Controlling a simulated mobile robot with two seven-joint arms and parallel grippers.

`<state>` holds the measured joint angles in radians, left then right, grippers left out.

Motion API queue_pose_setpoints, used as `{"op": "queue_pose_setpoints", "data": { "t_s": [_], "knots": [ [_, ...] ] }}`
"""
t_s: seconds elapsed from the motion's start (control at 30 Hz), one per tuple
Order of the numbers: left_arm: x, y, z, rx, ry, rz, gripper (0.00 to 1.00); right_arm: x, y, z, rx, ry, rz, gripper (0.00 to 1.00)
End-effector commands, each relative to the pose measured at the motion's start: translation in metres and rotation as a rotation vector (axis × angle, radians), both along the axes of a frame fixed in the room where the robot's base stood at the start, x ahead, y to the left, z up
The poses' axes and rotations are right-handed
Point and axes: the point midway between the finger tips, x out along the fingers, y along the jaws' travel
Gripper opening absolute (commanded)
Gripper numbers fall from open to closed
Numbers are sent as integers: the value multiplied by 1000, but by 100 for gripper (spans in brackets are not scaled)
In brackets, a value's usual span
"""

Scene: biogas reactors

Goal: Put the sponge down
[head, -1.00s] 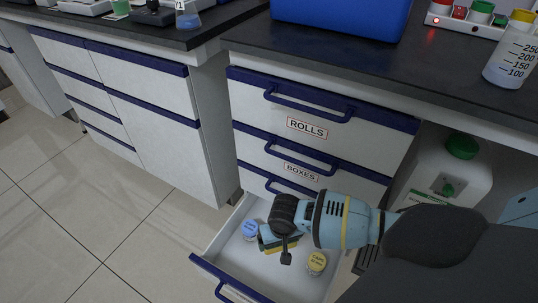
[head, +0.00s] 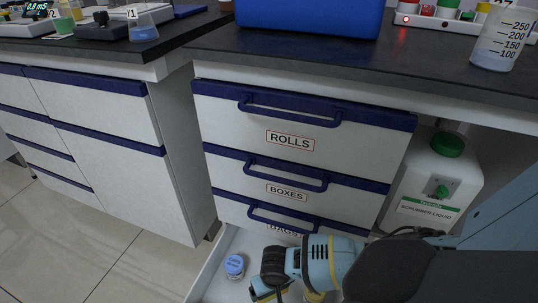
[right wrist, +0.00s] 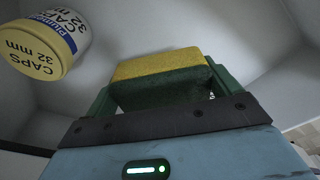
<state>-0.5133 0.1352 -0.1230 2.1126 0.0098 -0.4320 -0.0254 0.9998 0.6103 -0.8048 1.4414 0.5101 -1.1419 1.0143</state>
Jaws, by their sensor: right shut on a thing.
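The sponge (right wrist: 160,72), yellow on one layer and dark green on the other, sits between the green fingers of my right gripper (right wrist: 165,92) in the right wrist view. The gripper is shut on it. In the head view my right gripper (head: 268,292) is at the bottom edge, over the open bottom drawer (head: 212,268); the sponge is mostly hidden there. Whether the sponge touches the drawer floor I cannot tell. My left gripper is not in view.
A yellow-lidded caps jar (right wrist: 42,46) is close by in the wrist view. Closed drawers (head: 290,142) rise behind; a scrubber liquid canister (head: 437,180) stands at right.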

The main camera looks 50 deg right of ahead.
Motion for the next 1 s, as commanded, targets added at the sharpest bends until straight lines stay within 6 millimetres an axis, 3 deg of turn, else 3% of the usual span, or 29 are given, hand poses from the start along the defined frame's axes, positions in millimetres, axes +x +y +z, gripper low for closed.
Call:
{"op": "queue_pose_setpoints", "data": {
  "t_s": [0.17,0.5,1.0],
  "knots": [
    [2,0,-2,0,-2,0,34,1,0,-3,0,-1,0,53],
    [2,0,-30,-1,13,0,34,1,0,-49,0,-1,-1,53],
    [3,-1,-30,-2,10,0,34,1,0,-54,-1,-2,0,53]
  ]
}}
